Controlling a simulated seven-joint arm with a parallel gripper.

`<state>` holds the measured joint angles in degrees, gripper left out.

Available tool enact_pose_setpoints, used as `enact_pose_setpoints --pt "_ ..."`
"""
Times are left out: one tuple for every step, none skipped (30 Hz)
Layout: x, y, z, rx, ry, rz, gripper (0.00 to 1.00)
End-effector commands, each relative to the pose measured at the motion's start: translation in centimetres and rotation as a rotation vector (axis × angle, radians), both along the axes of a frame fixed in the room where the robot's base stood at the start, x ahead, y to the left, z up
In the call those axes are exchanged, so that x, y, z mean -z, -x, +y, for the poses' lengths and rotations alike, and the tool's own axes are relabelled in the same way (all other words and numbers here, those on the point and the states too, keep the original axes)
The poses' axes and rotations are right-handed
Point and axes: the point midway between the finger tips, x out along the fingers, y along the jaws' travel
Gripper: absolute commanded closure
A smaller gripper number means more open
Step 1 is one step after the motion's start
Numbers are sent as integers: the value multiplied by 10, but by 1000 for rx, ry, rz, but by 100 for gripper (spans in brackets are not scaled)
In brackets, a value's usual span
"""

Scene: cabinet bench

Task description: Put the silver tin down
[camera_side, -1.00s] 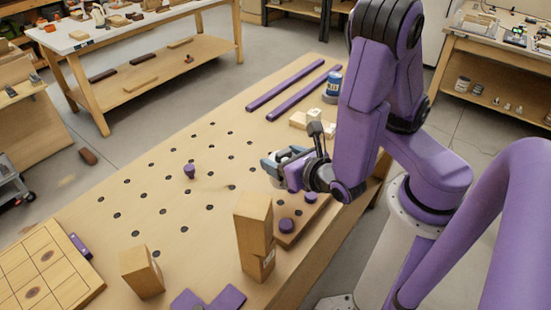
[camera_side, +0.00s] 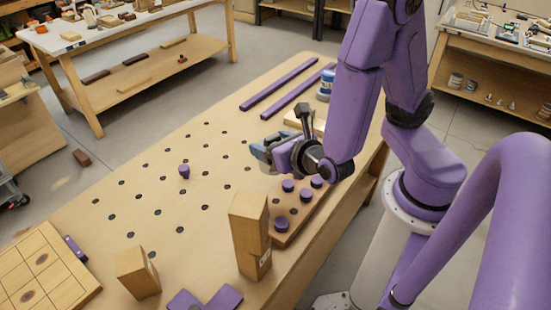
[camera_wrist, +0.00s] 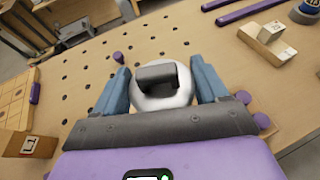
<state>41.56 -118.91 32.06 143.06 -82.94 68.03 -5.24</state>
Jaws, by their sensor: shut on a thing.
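The silver tin (camera_wrist: 178,94) is a round, pale piece with a dark grey block-like part over its middle in the wrist view. My gripper (camera_wrist: 162,84) has its two blue fingers on either side of the tin and is shut on it. In the side view my gripper (camera_side: 266,157) is over the wooden bench (camera_side: 110,225), near the board with purple pegs. There the tin is mostly hidden by the fingers. I cannot tell how high the tin is above the bench top.
A pegged board (camera_side: 290,228) and stacked wooden blocks (camera_side: 250,225) stand near the front edge. A lone purple peg (camera_side: 184,171) stands among the bench holes. Purple bars (camera_side: 280,85) and a blue can (camera_side: 325,86) are at the back. The hole area is mostly clear.

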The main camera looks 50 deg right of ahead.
Motion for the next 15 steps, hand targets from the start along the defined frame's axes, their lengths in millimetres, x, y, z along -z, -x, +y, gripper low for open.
enact_pose_setpoints --pt "-9 -17 -6 13 -10 -5 66" --pt "-14 -26 -9 13 -9 -6 66" --pt "-21 -38 -13 11 -9 -7 66" --pt "-27 -47 -17 9 -10 -7 66" --pt "-32 -55 -21 7 -9 -8 66" --pt "-40 -66 -28 5 -10 -9 66" --pt "-46 -73 -33 2 -9 -9 66" --pt "-52 -79 -38 1 -8 -10 66" --pt "-59 -87 -44 0 -8 -9 66" --pt "-64 -92 -50 -1 -5 -9 66" --pt "-68 -97 -54 -3 -7 -8 66" --pt "-74 -102 -59 -4 -5 -8 66" --pt "-77 -106 -63 -4 -4 -8 66" --pt "-80 -108 -66 -5 -2 -6 66" --pt "-83 -111 -70 -6 -3 -6 66"
